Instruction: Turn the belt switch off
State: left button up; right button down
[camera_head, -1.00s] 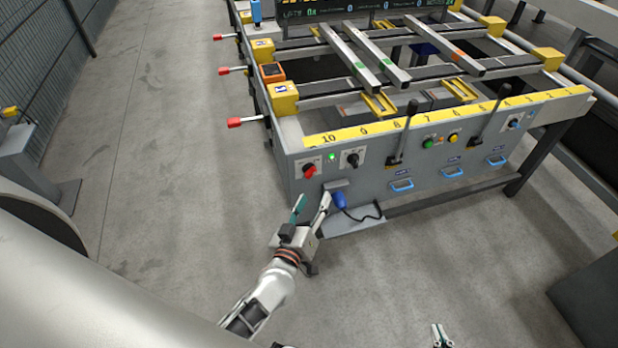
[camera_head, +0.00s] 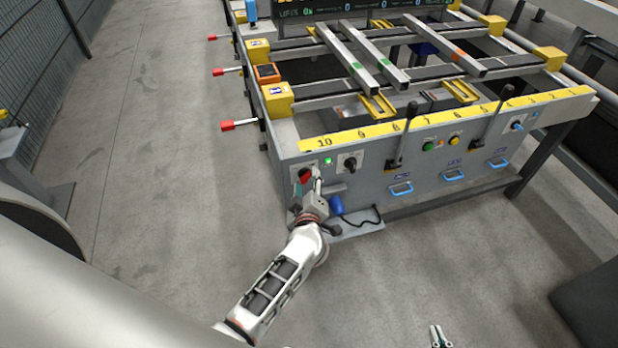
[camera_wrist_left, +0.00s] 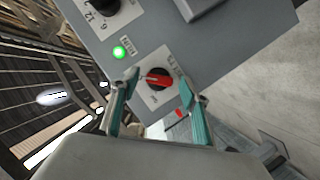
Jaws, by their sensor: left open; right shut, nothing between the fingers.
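The belt switch is a red rotary knob (camera_wrist_left: 158,79) on a white plate on the grey front panel. In the wrist view it sits between and just beyond the tips of my left gripper (camera_wrist_left: 160,95), which is open with its teal-padded fingers apart. I cannot tell whether a finger touches it. In the head view the red knob (camera_head: 305,174) is partly hidden by my left gripper (camera_head: 308,188). A green lamp (camera_wrist_left: 120,52) beside the knob is lit. My right gripper (camera_head: 439,337) is shut and empty at the bottom edge.
A black rotary knob (camera_head: 350,163) is right of the lamp. Black levers (camera_head: 405,135), buttons and blue handles line the panel further right. The floor in front is clear.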

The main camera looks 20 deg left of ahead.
pick_arm(q)
jog(key=shift+w+a+f, duration=0.1)
jog(key=shift+w+a, duration=0.05)
jog(key=shift+w, duration=0.2)
jog(key=shift+c, duration=0.7)
jog(key=c, duration=1)
